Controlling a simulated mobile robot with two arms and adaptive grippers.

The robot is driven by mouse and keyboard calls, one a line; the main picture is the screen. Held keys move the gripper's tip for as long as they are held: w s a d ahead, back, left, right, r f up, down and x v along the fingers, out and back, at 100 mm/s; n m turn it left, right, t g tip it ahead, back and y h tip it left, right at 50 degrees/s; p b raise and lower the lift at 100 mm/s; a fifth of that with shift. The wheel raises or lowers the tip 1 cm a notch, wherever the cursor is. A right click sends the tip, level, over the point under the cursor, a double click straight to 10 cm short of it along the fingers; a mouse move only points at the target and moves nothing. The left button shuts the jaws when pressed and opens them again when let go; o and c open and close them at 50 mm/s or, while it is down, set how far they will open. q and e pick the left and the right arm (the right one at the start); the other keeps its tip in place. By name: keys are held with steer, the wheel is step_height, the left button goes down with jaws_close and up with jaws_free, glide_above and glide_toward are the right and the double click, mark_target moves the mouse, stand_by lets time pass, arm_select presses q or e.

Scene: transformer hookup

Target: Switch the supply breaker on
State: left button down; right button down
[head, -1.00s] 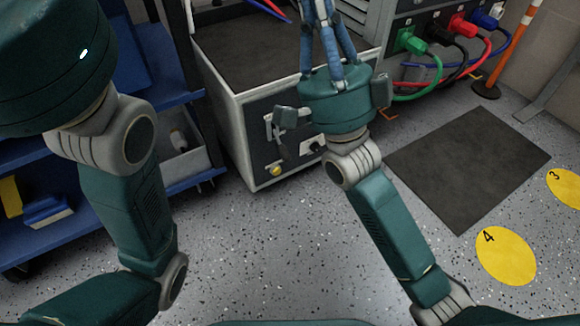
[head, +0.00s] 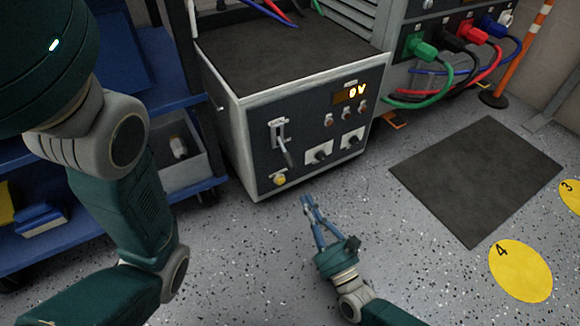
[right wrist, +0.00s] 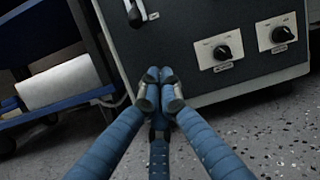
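The supply breaker is a lever (head: 285,147) in a light plate on the dark front panel of the supply cabinet (head: 262,101). Its handle points down and tilts outward. The lever's lower end also shows in the right wrist view (right wrist: 135,14). A lit display (head: 350,93) on the panel reads 0V. My right gripper (head: 307,204) is in front of and below the panel, apart from the lever. In the right wrist view its blue fingers (right wrist: 159,78) meet at the tips with nothing between them. My left arm shows at the left; its fingers are out of frame.
Knobs (head: 320,152) and a yellow button (head: 279,180) sit low on the panel. A blue shelf cart (head: 60,235) stands at the left. Coloured cables (head: 440,88) hang at the right.

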mark_target(285, 152)
steer(key=b+x, duration=0.4)
steer(key=x, duration=0.5)
steer(key=shift+s+r, duration=0.3)
steer(key=shift+r, duration=0.35)
steer(key=shift+s+r, duration=0.3)
steer(key=shift+r, duration=0.35)
steer(key=shift+s+r, duration=0.3)
steer(key=shift+r, duration=0.35)
